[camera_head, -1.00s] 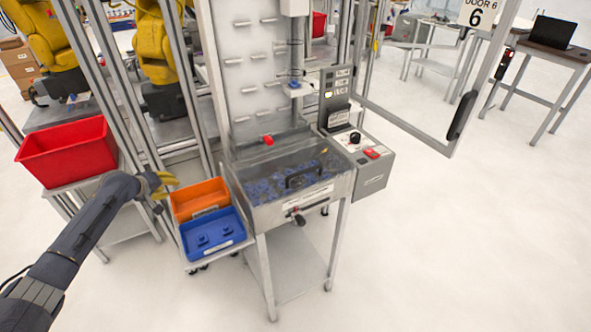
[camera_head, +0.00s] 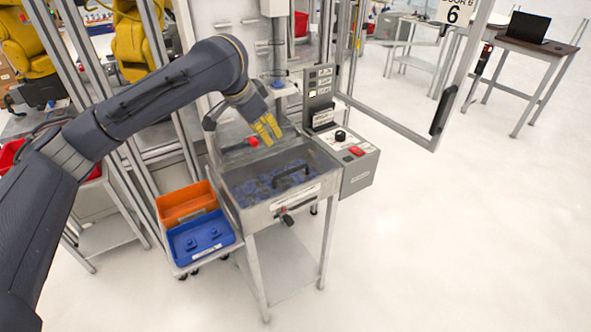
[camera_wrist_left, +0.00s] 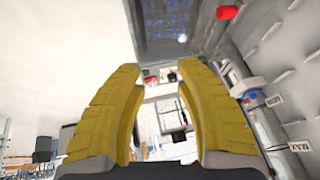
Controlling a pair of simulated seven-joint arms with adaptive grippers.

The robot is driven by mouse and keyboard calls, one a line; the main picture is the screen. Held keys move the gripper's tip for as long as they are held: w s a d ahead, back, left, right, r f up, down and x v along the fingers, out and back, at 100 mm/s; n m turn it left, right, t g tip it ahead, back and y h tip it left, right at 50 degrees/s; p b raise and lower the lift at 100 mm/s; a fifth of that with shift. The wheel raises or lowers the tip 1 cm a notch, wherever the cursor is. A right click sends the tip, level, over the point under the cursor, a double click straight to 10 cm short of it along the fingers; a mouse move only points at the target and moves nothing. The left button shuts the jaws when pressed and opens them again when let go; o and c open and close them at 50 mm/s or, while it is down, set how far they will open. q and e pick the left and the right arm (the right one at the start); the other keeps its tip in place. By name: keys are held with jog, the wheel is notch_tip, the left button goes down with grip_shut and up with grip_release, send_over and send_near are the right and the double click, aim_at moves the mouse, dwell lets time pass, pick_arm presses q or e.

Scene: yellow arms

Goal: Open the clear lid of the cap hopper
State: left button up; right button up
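The cap hopper (camera_head: 268,214) is a metal box on a stand, with its clear lid (camera_head: 262,185) lying shut over blue caps. My left gripper (camera_head: 268,132) hangs above the hopper's back edge, apart from the lid and handle. Its yellow fingers are spread with nothing between them in the left wrist view (camera_wrist_left: 160,85). The hopper's blue contents (camera_wrist_left: 178,30) show at the top of that view. My right gripper is not in view.
An orange bin (camera_head: 186,203) and a blue bin (camera_head: 201,238) stand left of the hopper. A control box (camera_head: 347,165) with a red button adjoins its right side.

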pick_arm(q)
jog(key=s+d+m, duration=0.1)
jog(key=s+d, duration=0.1)
send_near(290, 171)
jog(key=x, duration=0.9)
jog(key=shift+w+f, duration=0.15)
grip_shut()
dwell(0.4)
dwell(0.3)
